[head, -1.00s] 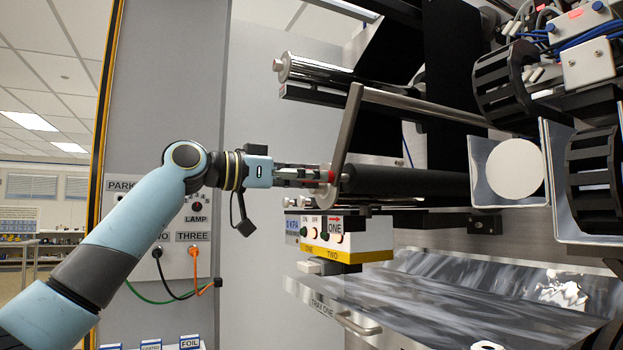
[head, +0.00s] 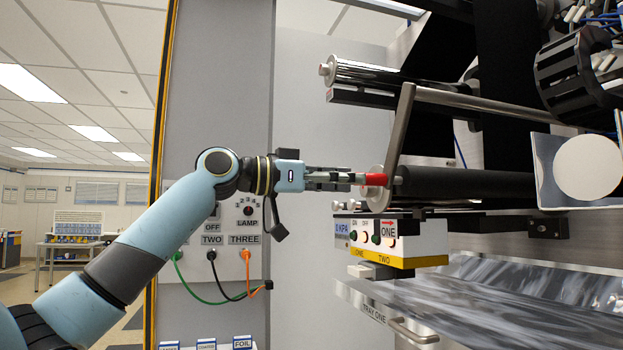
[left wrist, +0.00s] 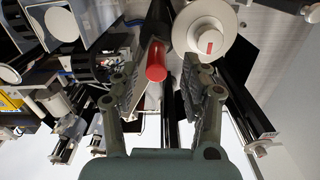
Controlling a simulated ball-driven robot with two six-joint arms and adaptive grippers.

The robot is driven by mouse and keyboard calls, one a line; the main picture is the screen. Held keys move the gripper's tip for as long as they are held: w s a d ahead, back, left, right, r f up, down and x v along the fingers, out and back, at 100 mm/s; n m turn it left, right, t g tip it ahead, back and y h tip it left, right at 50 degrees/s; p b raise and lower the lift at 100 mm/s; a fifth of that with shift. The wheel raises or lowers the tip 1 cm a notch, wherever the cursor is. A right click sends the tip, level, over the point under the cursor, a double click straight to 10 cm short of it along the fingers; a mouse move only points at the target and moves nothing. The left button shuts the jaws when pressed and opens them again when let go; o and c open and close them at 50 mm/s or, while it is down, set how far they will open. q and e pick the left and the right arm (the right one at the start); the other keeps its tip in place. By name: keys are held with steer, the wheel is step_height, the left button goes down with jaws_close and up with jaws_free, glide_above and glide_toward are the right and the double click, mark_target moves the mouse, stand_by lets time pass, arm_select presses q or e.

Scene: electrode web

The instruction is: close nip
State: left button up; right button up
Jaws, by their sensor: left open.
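The nip lever (head: 402,125) is a grey metal bar, tilted slightly from vertical, at the end of a long black roller (head: 440,182). A red knob (head: 374,179) sticks out from its lower end toward my left gripper. My left gripper (head: 347,179) is open and points at the knob from the left. In the left wrist view the red knob (left wrist: 156,62) shows between the open fingers (left wrist: 162,85), nearer the left finger. A pale round disc (left wrist: 207,40) lies beyond the right finger. Whether the fingers touch the knob cannot be told. My right gripper is not in view.
A button box (head: 385,238) with a yellow lower band sits just below the roller. A shiny upper roller (head: 365,75) and a metal bar (head: 480,105) run above. A grey panel with plugged cables (head: 225,240) stands behind my arm. A foil-covered tray (head: 490,300) is below.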

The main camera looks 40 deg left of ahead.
arm_select(q)
steer(key=v, duration=0.8)
steer(key=shift+s+a, duration=0.15)
steer(key=shift+s, duration=0.1)
